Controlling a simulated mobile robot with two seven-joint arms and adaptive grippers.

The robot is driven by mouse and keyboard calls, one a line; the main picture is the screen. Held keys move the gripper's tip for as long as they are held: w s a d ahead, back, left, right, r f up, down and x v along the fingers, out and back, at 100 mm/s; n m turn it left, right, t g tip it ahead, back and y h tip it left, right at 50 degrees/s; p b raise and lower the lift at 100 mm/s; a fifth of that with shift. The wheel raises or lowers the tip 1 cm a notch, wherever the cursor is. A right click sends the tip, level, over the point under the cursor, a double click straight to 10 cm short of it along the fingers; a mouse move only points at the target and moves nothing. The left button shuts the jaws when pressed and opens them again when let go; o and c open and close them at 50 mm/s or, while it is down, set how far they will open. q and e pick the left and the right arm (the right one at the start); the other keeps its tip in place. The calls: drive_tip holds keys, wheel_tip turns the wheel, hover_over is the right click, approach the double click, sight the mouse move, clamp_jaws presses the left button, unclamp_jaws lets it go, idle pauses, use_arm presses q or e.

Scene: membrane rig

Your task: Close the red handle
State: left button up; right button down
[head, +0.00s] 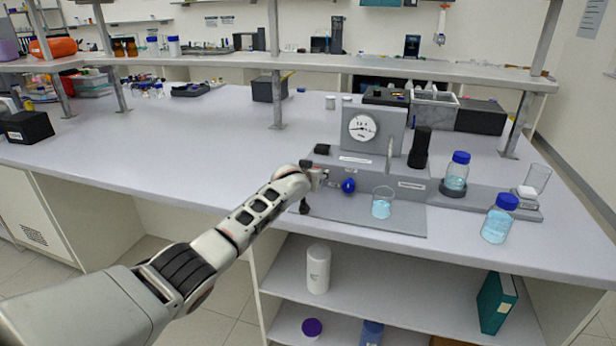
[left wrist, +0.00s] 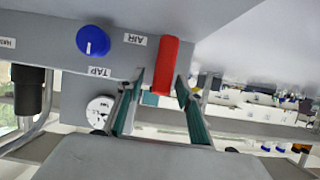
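The red handle (left wrist: 167,66) shows in the left wrist view, whose picture is upside down. It is a long red lever on the grey rig panel (left wrist: 115,58), beside an "AIR" label. My left gripper (left wrist: 160,98) is open, with one finger on each side of the handle's end in that view. I cannot tell whether either finger touches it. In the head view my left gripper (head: 318,179) is at the left end of the rig's front, and the red handle is hidden there. My right gripper is in neither view.
A blue knob (head: 348,186) is just right of my left gripper; it also shows in the left wrist view (left wrist: 93,40). A beaker (head: 382,203) of blue liquid stands farther right. A pressure gauge (head: 362,127) is behind. The bench (head: 190,150) left of the rig is clear.

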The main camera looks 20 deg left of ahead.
use_arm(q)
drive_tip(key=v, duration=1.1)
drive_tip(key=shift+s+a, duration=0.1)
drive_tip(key=s+a+f+m+g+y, duration=0.1)
drive_tip(key=s+a+f+m+g, duration=0.15)
drive_tip(key=s+f, duration=0.75)
drive_tip(key=s+a+f+m+g+y, duration=0.1)
drive_tip(key=s+a+f, duration=0.2)
drive_tip(key=s+f, duration=0.7)
drive_tip(key=s+a+m+g+y, duration=0.1)
drive_tip(key=s+a, duration=0.2)
drive_tip(key=s, duration=0.6)
drive_tip(key=s+a+r+m+g+y, duration=0.1)
drive_tip(key=s+a, duration=0.2)
drive_tip(key=s, duration=0.7)
drive_tip(key=s+a+m+g+y, duration=0.1)
drive_tip(key=s+a, duration=0.2)
drive_tip(key=s, duration=0.6)
drive_tip(key=w+d+f+n+t+h, duration=0.1)
drive_tip(key=d+f+n+t+h, duration=0.2)
drive_tip(key=d+f+h, duration=0.4)
drive_tip(key=d+f+t, duration=0.1)
drive_tip(key=d+f, duration=0.6)
drive_tip(key=d, duration=0.1)
drive_tip(key=shift+w+d+f, duration=0.25)
drive_tip(key=shift+w+d, duration=0.05)
drive_tip(key=shift+d, duration=0.1)
